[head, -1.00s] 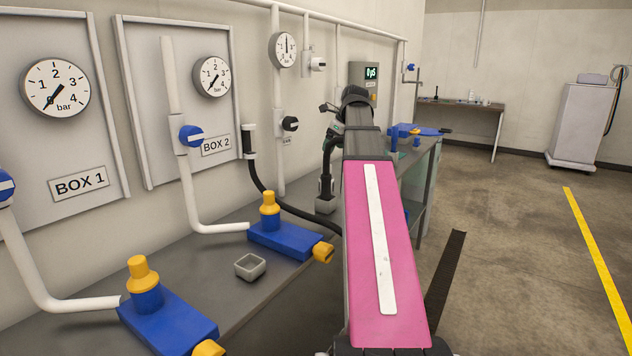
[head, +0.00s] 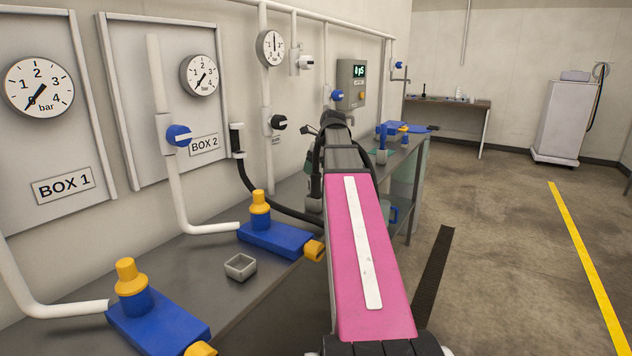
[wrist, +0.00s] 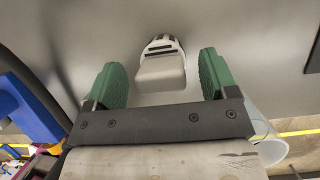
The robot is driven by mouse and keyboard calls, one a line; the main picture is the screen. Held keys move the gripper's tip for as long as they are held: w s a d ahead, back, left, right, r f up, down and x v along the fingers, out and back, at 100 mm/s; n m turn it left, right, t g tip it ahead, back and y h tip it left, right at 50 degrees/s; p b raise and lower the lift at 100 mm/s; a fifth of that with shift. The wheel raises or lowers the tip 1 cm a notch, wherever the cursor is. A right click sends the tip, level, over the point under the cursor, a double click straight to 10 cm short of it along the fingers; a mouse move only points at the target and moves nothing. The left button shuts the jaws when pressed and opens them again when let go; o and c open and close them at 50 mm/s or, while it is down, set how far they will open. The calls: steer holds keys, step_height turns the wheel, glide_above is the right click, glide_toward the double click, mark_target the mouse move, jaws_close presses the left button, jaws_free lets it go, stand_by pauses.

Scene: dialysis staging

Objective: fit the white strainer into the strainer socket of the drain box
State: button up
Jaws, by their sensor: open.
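My gripper (wrist: 162,70) is open, with its two green fingers apart above a grey surface in the wrist view. A pale object with dark slots (wrist: 162,48), probably the white strainer, shows between and slightly beyond the fingers; no finger visibly touches it. In the head view my pink arm hides most of the gripper, and I cannot make out the strainer. Two blue boxes with yellow caps stand on the bench, one at the front (head: 160,325) and one in the middle (head: 270,238). I cannot tell which is the drain box, and no strainer socket is clearly visible.
A small grey tray (head: 240,267) sits on the bench (head: 270,290) between the blue boxes. White pipes (head: 185,205) run down the wall to them. Open floor (head: 490,270) lies to the right.

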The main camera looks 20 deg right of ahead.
steer(key=shift+x, duration=0.75)
steer(key=c, duration=1.1)
steer(key=shift+r, duration=8.45)
step_height(320, 180, down, 7)
steer(key=shift+r, duration=0.1)
